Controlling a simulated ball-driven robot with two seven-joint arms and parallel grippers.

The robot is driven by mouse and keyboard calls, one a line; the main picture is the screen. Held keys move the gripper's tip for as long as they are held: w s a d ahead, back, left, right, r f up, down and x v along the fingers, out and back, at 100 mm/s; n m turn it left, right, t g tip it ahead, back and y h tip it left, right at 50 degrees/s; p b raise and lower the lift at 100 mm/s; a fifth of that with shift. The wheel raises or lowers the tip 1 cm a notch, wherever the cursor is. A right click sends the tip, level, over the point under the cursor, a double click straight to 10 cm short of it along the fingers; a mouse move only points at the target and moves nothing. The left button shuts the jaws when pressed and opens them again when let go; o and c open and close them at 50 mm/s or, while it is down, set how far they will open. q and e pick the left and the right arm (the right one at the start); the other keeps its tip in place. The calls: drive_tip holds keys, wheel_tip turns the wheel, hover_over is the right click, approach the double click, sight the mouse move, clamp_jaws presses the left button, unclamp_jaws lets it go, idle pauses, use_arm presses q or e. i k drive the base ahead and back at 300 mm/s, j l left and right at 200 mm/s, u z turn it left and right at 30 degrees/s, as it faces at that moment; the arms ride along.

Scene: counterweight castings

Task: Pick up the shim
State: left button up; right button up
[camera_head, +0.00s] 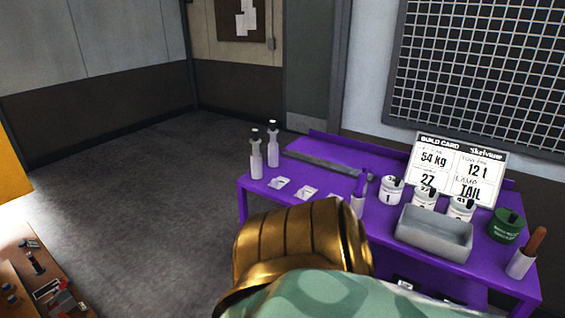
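I cannot tell for certain which thing is the shim. A thin, flat grey strip (333,164) lies along the back left of the purple table (262,194). Small pale square pieces lie in front of it, including a left one (279,183) and a middle one (305,192). A third is partly hidden. Neither of my grippers shows in the head view. A large gold ribbed part with a green patterned part fills the bottom middle and hides the table's front left.
Two white bottles (256,160) stand at the table's left end. White numbered pots (391,190), a grey tray (432,238), a green pot (506,226) and a handled tool in a cup (521,262) crowd the right. A build card (460,165) stands behind.

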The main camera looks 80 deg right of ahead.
sight(305, 193)
drive_tip(key=l+z, duration=0.15)
drive_tip(key=z, duration=0.3)
drive_tip(key=i+l+z, duration=0.1)
drive_tip(key=z, duration=0.35)
drive_tip(key=i+l+z, duration=0.1)
drive_tip(key=z, duration=0.3)
drive_tip(key=i+l+z, duration=0.15)
drive_tip(key=z, duration=0.3)
drive_tip(key=i+z, duration=0.1)
drive_tip(key=z, duration=0.35)
